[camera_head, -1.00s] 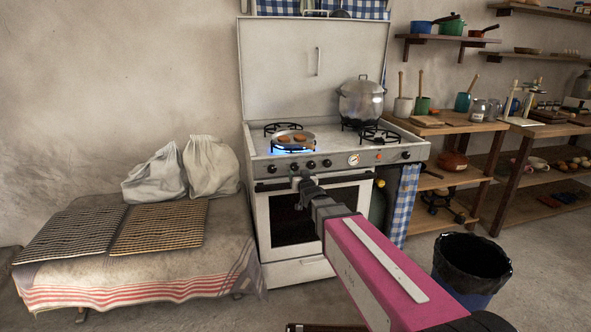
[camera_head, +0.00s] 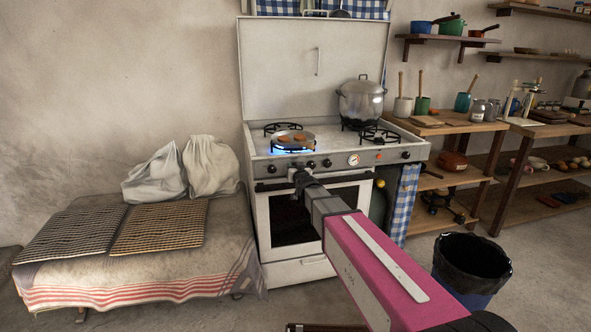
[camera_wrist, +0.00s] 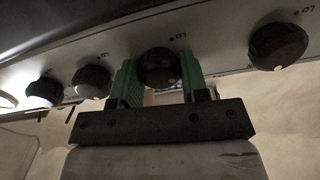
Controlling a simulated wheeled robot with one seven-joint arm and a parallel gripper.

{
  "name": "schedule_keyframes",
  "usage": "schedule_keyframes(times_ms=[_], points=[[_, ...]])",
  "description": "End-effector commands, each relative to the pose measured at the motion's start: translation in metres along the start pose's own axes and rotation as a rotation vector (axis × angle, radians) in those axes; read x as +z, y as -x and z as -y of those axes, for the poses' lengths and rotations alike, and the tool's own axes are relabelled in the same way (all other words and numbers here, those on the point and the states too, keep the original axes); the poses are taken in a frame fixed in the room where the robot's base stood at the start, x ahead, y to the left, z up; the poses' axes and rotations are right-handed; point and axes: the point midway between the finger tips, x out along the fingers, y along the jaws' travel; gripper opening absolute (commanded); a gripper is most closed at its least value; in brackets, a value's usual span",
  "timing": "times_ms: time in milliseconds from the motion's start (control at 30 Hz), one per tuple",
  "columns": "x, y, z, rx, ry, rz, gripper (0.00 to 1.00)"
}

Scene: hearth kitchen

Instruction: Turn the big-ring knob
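The white stove's front panel carries a row of dark knobs. In the wrist view, a dark round knob (camera_wrist: 160,66) sits between the green fingers of my gripper (camera_wrist: 160,82), one finger on each side. The gaps look very small, and I cannot tell whether the fingers press on it. In the head view my gripper (camera_head: 298,174) reaches the left part of the panel and hides the knob there. Labels are too small to tell which knob is the big-ring one. A blue flame (camera_head: 281,150) burns under the pan (camera_head: 303,145).
Other knobs flank the gripper: one (camera_wrist: 278,46) to the right and one (camera_wrist: 91,81) to the left. The oven handle lies just below the panel. A large pot (camera_head: 360,102) stands on the back burner. A black-lined bin (camera_head: 472,262) stands on the floor at right.

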Motion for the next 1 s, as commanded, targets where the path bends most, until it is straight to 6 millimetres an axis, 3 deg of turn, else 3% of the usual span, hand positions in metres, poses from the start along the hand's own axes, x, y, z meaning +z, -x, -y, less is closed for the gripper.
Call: schedule_keyframes(times_ms=[467, 1000], points=[[-0.0001, 0.0001, -0.0002, 0.0, -0.113, -0.001, 0.17], [0.0001, 0.0002, -0.001, -0.001, -0.594, -0.001, 0.17]])
